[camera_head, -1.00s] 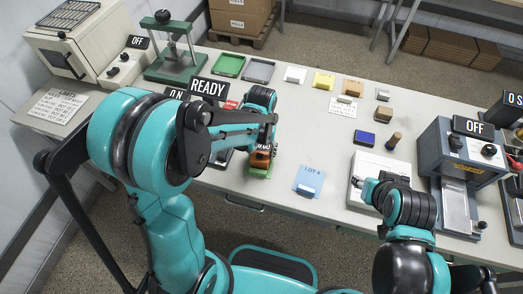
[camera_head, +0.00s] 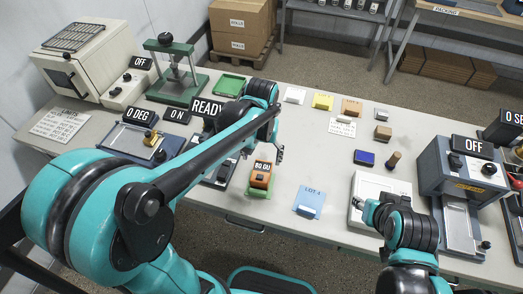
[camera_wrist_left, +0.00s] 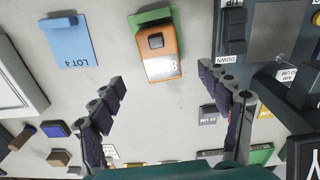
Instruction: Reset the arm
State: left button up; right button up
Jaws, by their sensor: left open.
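My left gripper (camera_head: 278,152) hangs above the table in the head view, behind and right of an orange meter (camera_head: 260,178). In the left wrist view the gripper (camera_wrist_left: 168,100) has its two dark padded fingers wide apart, with nothing between them. The orange meter (camera_wrist_left: 162,58) also shows there, beyond the fingertips and apart from them, resting on a green pad (camera_wrist_left: 152,17). Its label in the head view reads "80 GU". My right gripper (camera_head: 361,203) is small and dark by a white flat device at the right; its fingers cannot be made out.
A blue LOT 4 card (camera_head: 308,202) lies right of the meter. A blue pad (camera_head: 364,158) and wooden stamp (camera_head: 393,161) stand farther right. A grey machine (camera_head: 463,170) marked OFF, a green press (camera_head: 176,75) and a beige oven (camera_head: 88,62) border the table. Bare tabletop lies mid-table.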

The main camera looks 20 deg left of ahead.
pick_arm(q)
jog(key=s+a+r+t, duration=0.2)
jog(key=s+t, duration=0.1)
jog(key=s, duration=0.2)
jog(key=s+a+r+t, duration=0.2)
jog(key=s+t, duration=0.2)
jog(key=s, duration=0.1)
jog(key=shift+a+r+m, duration=0.25)
jog(key=shift+a+m, duration=0.05)
jog(key=shift+a, duration=0.05)
